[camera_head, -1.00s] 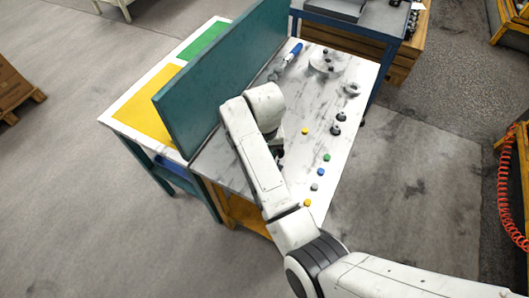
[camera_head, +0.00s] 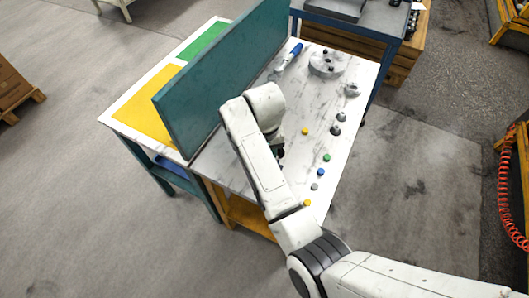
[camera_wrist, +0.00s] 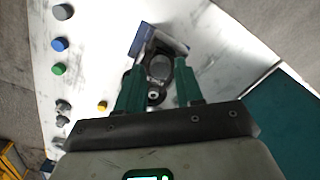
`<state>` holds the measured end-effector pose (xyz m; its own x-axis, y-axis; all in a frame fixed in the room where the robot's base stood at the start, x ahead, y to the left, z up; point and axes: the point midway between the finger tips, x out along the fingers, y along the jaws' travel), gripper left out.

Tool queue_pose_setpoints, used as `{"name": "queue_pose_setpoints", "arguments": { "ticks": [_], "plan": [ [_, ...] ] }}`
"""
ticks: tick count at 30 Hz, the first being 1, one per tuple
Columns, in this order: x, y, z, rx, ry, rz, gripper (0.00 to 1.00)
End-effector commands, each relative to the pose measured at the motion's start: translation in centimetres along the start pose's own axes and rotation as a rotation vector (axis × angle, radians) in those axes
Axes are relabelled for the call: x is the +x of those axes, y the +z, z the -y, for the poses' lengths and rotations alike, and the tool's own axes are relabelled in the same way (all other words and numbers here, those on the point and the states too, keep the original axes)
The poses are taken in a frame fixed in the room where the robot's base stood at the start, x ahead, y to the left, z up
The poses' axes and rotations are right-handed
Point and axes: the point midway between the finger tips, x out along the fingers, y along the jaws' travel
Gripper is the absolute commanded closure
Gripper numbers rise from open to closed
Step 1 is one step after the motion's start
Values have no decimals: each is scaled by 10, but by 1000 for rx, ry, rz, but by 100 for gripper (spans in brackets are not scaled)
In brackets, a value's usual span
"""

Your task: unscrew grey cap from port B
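The hydraulic motor, a dark body with a blue-grey block (camera_wrist: 172,43), sits on the table in the wrist view. A round grey cap (camera_wrist: 160,68) shows on it. My gripper (camera_wrist: 159,72) is open, with one green finger on each side of the cap. Gaps show between the fingers and the cap, and I cannot tell their height relative to it. No port letter is readable. In the head view my arm hides the gripper and most of the motor.
On the marble-look table (camera_head: 335,98) lie loose blue (camera_head: 320,172), green (camera_head: 326,157), grey (camera_head: 314,187) and yellow (camera_head: 305,131) caps. Dark fittings (camera_head: 336,129), a round flange (camera_head: 327,64) and a blue-handled tool (camera_head: 289,55) lie farther back. A teal panel (camera_head: 222,75) stands along the left.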

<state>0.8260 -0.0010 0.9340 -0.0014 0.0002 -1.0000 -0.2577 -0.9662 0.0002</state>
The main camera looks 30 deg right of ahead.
Motion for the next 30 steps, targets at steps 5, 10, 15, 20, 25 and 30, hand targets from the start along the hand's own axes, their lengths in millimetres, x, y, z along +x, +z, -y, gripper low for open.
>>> {"name": "queue_pose_setpoints", "arguments": {
  "ticks": [5, 10, 15, 20, 25, 30],
  "plan": [
    [0, 0, 1, 221, -1, 0, 64],
    [0, 0, 1, 447, 0, 0, 64],
    [0, 0, 0, 671, -1, 0, 64],
    [0, 0, 0, 817, -1, 1, 64],
    [0, 0, 0, 848, -1, 0, 64],
    [0, 0, 0, 847, -1, 0, 64]
  ]
}}
